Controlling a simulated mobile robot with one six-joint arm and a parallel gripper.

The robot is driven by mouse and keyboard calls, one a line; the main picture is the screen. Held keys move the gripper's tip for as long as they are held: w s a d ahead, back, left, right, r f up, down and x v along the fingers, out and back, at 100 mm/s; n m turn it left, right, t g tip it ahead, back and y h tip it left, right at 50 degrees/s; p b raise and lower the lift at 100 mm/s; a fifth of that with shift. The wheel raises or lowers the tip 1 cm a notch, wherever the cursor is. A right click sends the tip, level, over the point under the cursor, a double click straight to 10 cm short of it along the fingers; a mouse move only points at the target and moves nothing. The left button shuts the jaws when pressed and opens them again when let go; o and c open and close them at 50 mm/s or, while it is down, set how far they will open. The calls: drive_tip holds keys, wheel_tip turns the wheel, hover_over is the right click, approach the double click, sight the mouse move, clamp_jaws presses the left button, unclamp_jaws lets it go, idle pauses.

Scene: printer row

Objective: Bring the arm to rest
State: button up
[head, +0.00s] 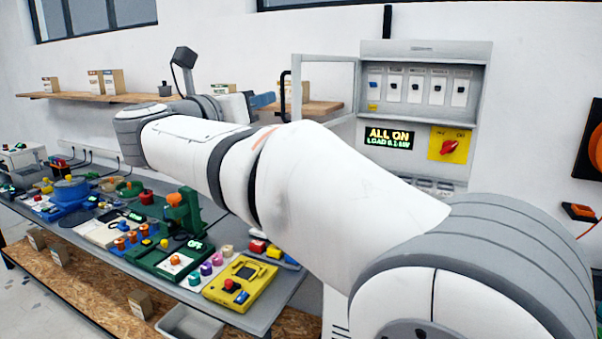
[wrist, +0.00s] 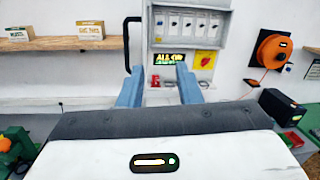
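My arm (head: 330,175) reaches across the head view from the lower right to the upper left, above the bench, and bends back toward the wall at its far end. My gripper (wrist: 160,70) shows in the wrist view as two blue fingers standing well apart with nothing between them. In the head view a blue part of my gripper (head: 262,100) shows in front of the wall shelf, partly hidden behind my arm. The gripper points toward the grey switch cabinet (head: 478,60) and appears apart from it.
The cabinet door (head: 325,62) hangs open; the display reads ALL ON, beside a red rotary switch (head: 449,147). The bench (head: 262,318) below holds several coloured devices, including a yellow box (head: 262,285). A wall shelf (head: 60,96) carries small boxes. An orange reel (wrist: 272,49) hangs at the right.

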drive_tip(key=w+d+r+n+t+y, duration=0.1)
drive_tip(key=n+t+y, duration=0.15)
drive_tip(key=n, duration=0.35)
drive_tip(key=w+d+r+n+t+y, duration=0.1)
drive_tip(key=w+d+n+t+y, duration=0.15)
drive_tip(key=n, duration=0.25)
drive_tip(key=s+d+f+n+g+y, duration=0.2)
drive_tip(key=s+f+n+g+y, duration=0.1)
drive_tip(key=f+n, duration=0.4)
drive_tip(key=s+d+f+n+g+y, duration=0.2)
drive_tip(key=s+f+n+g+y, duration=0.1)
drive_tip(key=f+n, duration=0.45)
drive_tip(key=s+d+f+n+g+y, duration=0.2)
drive_tip(key=d+f+n+g+y, duration=0.1)
drive_tip(key=f+n, duration=0.45)
drive_tip(key=s+d+f+n+g+h, duration=0.2)
drive_tip(key=s+d+f+n+g, duration=0.2)
drive_tip(key=s+d+f, duration=0.2)
drive_tip(key=s+d+f+n+g+h, duration=0.2)
drive_tip(key=s+d+f+g, duration=0.3)
drive_tip(key=s+f, duration=0.6)
drive_tip(key=s+d+n, duration=0.1)
drive_tip(key=s+d, duration=0.1)
drive_tip(key=s, duration=0.1)
drive_tip(key=shift+s+f+n, duration=0.25)
drive_tip(key=shift+n, duration=0.15)
